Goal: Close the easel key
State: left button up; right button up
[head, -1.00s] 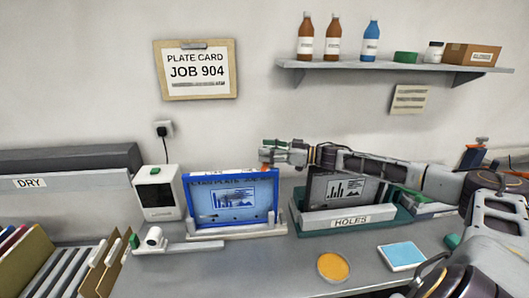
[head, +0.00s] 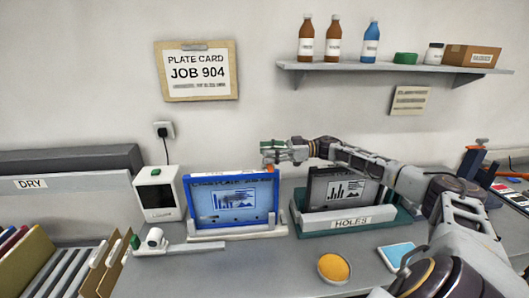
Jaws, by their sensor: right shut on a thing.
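A blue-framed plate (head: 232,201) with a dark chart on its face stands tilted back on a light grey easel base (head: 237,232), left of centre. My right gripper (head: 268,158) is at the plate's upper right corner, shut on a small orange piece there that looks like the easel key. The fingers mostly hide that piece, so its exact angle cannot be told. My left gripper is out of view.
A dark plate (head: 342,188) stands in the green HOLES holder (head: 350,219), under my right forearm. A white device (head: 158,193) stands left of the easel. An orange round pot (head: 334,268) and a light blue pad (head: 402,256) lie in front.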

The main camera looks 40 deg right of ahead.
dwell(0.4)
jog(key=o, duration=1.5)
jog(key=shift+c, duration=0.2)
jog(key=v, duration=1.2)
jog(key=shift+w, duration=0.15)
